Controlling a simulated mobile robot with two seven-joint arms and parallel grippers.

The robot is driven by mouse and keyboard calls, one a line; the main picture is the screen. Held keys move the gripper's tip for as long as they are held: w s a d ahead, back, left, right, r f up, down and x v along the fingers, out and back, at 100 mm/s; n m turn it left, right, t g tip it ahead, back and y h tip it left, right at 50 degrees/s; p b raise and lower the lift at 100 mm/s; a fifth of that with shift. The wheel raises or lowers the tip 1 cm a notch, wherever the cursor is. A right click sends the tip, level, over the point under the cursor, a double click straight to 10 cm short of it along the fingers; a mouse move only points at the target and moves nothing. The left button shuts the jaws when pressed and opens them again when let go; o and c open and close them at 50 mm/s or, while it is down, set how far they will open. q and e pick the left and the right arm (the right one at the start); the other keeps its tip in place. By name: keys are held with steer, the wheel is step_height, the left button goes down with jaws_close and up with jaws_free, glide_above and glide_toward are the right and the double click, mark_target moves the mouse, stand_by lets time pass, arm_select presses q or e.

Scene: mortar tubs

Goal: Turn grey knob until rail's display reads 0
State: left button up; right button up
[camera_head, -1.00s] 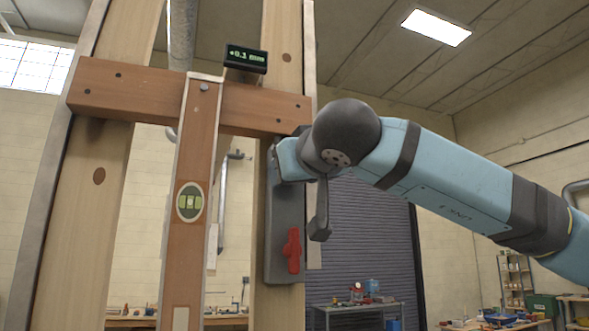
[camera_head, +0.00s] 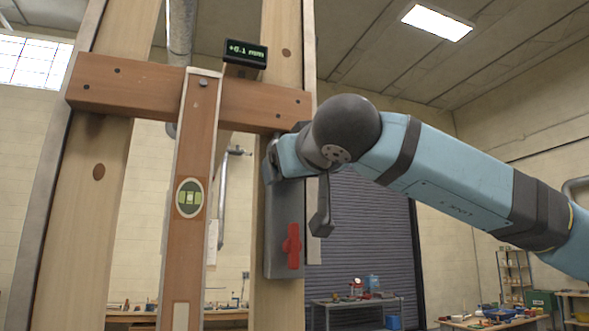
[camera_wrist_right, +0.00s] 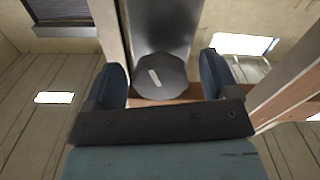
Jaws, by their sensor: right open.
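The grey knob (camera_wrist_right: 160,77) is a many-sided dark disc with a white mark, seen in the wrist view. My right gripper (camera_wrist_right: 162,68) is open, with one finger on each side of the knob; I cannot tell whether either finger touches it. In the head view the knob is hidden behind my right wrist, and the gripper is mostly hidden too. The brown wooden rail (camera_head: 135,88) runs across two posts. Its small black display (camera_head: 246,54) shows green digits that seem to read +0.1 mm, though the first digit is blurred. My left gripper is not in view.
A grey plate (camera_head: 270,230) with a red handle (camera_head: 292,246) hangs on the right post (camera_head: 280,300), below my right wrist. An upright wooden level (camera_head: 190,250) with a green vial (camera_head: 189,198) crosses the rail. Workbenches (camera_head: 358,301) stand far behind.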

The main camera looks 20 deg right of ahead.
steer(key=s+b, duration=0.3)
steer(key=s, duration=1)
steer(key=shift+s+d, duration=0.25)
steer(key=shift+s, duration=0.1)
